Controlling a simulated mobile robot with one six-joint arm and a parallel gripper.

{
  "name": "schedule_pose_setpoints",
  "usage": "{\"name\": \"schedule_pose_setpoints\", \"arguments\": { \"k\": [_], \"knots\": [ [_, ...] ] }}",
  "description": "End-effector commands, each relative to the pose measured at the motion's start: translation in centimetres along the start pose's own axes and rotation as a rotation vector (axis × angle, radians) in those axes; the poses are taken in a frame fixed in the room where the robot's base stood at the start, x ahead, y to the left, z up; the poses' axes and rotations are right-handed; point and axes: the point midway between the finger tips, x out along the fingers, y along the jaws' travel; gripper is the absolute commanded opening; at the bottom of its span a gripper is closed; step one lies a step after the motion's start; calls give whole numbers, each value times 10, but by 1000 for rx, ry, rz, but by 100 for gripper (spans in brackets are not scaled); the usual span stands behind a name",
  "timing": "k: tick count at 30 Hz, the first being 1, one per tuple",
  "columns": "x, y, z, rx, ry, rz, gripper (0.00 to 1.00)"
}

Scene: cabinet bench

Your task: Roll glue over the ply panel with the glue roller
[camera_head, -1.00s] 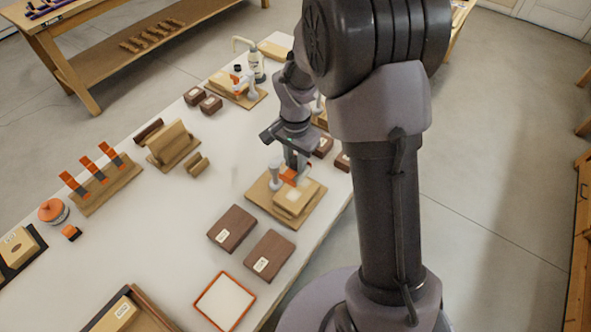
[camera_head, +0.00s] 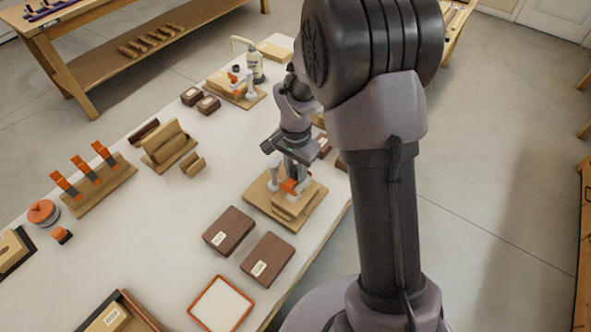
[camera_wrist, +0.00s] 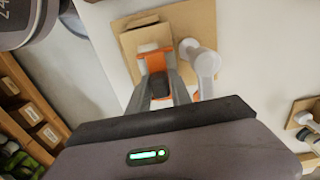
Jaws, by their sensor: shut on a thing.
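My gripper (camera_head: 290,175) is shut on the glue roller, pointing down over the fixture board (camera_head: 262,208). The roller's orange part (camera_head: 290,187) shows below the fingers. In the wrist view the glue roller (camera_wrist: 155,60) has an orange frame and a pale roller head between my fingertips. The light ply panel (camera_head: 298,205) lies on the board directly beneath it; it also shows in the wrist view (camera_wrist: 138,40). The roller appears to be at the panel's surface, but firm contact cannot be told. My gripper and the roller hide part of the panel.
A white clamp-like post (camera_head: 274,175) stands beside the panel; the wrist view shows it too (camera_wrist: 203,62). Two dark wooden blocks (camera_head: 229,231) and an orange-rimmed white tray (camera_head: 222,303) lie nearer. Another fixture (camera_head: 237,88) and a bottle (camera_head: 254,65) stand farther back.

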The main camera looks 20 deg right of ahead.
Motion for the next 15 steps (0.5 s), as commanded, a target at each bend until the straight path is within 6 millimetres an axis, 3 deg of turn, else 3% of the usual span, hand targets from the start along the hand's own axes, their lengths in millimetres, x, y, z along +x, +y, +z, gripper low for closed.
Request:
{"name": "schedule_pose_setpoints", "arguments": {
  "k": [15],
  "knots": [
    [4, 0, 0, 0, 0, 0, 0]
  ]
}}
